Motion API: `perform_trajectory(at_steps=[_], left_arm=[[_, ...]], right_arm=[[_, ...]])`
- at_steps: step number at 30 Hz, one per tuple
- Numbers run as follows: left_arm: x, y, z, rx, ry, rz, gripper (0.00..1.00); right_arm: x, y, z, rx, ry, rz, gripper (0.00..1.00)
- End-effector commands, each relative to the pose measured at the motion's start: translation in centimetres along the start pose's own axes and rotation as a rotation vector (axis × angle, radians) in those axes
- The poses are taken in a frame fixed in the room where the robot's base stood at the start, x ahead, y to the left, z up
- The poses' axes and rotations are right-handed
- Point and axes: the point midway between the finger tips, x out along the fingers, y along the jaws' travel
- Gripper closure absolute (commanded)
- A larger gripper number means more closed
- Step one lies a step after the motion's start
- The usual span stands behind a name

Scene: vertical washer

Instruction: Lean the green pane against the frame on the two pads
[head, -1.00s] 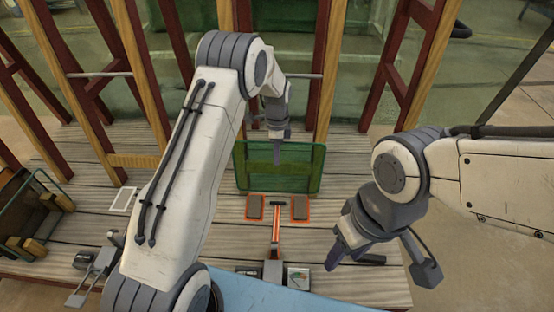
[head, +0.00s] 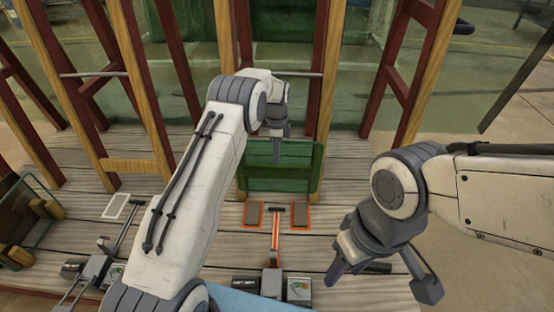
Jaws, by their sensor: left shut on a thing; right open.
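The green pane (head: 300,170) stands near upright in front of the wooden frame (head: 325,75), behind the two pads. My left gripper (head: 279,155) is shut on the pane's upper part, with the fingers over its top edge. The left pad (head: 253,215) and right pad (head: 303,215) are grey-brown blocks outlined in orange, and their tops look bare. Whether the pane touches the frame or the floor is hard to tell. My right gripper (head: 345,265) is open and empty, to the right of the pads.
An orange-handled tool (head: 276,240) lies between the pads, with small dark boxes (head: 298,289) near it. A rack with glass panes (head: 25,215) stands at the far left. A white outlined rectangle (head: 116,207) marks the plank floor. Planks right of the pads are mostly clear.

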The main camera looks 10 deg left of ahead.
Motion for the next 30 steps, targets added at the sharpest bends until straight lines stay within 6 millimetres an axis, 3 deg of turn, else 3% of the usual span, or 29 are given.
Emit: perform_trajectory(at_steps=[24,30], left_arm=[[6.3,-2.0,0.0,0.000,0.001,0.014,1.00],[7.4,-2.4,0.0,0.000,0.001,0.023,1.00]], right_arm=[[6.3,0.5,0.3,0.000,0.000,0.000,0.50],[6.7,0.5,0.4,0.000,0.000,0.000,0.50]])
